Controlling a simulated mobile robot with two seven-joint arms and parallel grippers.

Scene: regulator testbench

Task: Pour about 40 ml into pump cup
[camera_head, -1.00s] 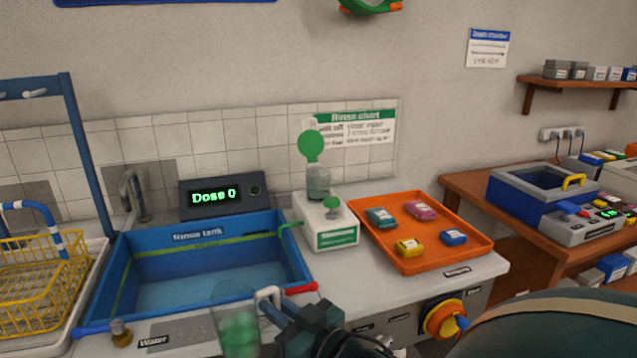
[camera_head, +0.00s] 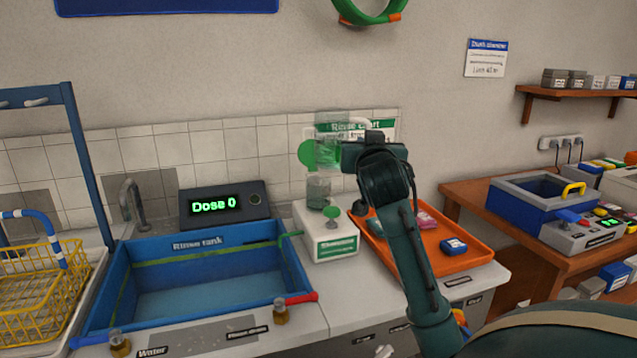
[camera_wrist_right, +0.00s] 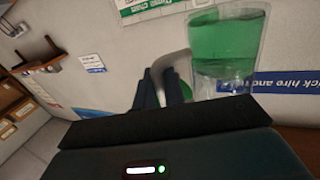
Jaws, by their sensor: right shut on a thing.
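The clear jug (camera_head: 329,150) with green liquid is raised above the pump cup (camera_head: 318,190) in the head view, and looks near upright. The cup is a small clear vessel on top of the white pump box (camera_head: 327,240). My right gripper (camera_head: 350,155) is shut on the jug's handle, at the jug's right. In the right wrist view the jug (camera_wrist_right: 226,50) holds green liquid, and its pale handle (camera_wrist_right: 171,66) runs between the dark fingers (camera_wrist_right: 161,88). My left gripper is out of view.
The display (camera_head: 224,205) reads "Dose 0". The blue rinse tank (camera_head: 203,316) lies left of the pump. The orange tray (camera_head: 478,250) with small coloured blocks is to the right, partly behind my right arm. A yellow basket (camera_head: 40,285) stands far left.

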